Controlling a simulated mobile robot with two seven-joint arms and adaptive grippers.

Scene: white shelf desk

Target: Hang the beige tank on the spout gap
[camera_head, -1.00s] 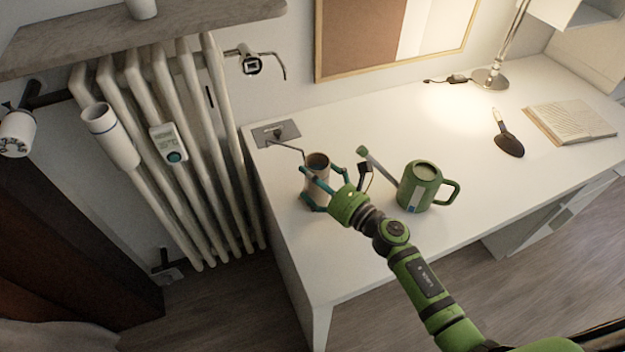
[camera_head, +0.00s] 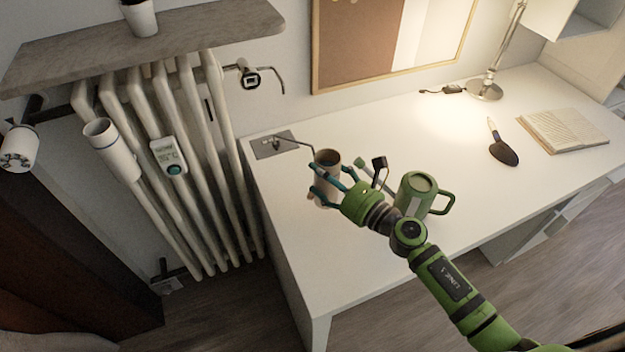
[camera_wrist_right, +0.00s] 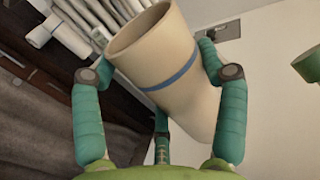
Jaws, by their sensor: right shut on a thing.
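My right gripper (camera_head: 340,188) is shut on the beige tank (camera_head: 325,164), an open-topped cylinder. In the head view the tank is over the left part of the desk, close to the thin rod from a grey plate (camera_head: 268,148); whether they touch is unclear. The right wrist view shows the tank (camera_wrist_right: 160,62) tilted between teal fingers, with a blue band round it. A similar pale tank (camera_head: 118,160) with a blue rim hangs against the radiator (camera_head: 190,110). I cannot tell which place is the spout gap. My left gripper is not in view.
A green mug (camera_head: 415,195) stands close to the right gripper. A thermostat-like device (camera_head: 168,157) sits on the radiator. A bent metal hook (camera_head: 270,72) is on the wall. A brush (camera_head: 503,150) and book (camera_head: 565,130) lie at the right. The desk's front left is clear.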

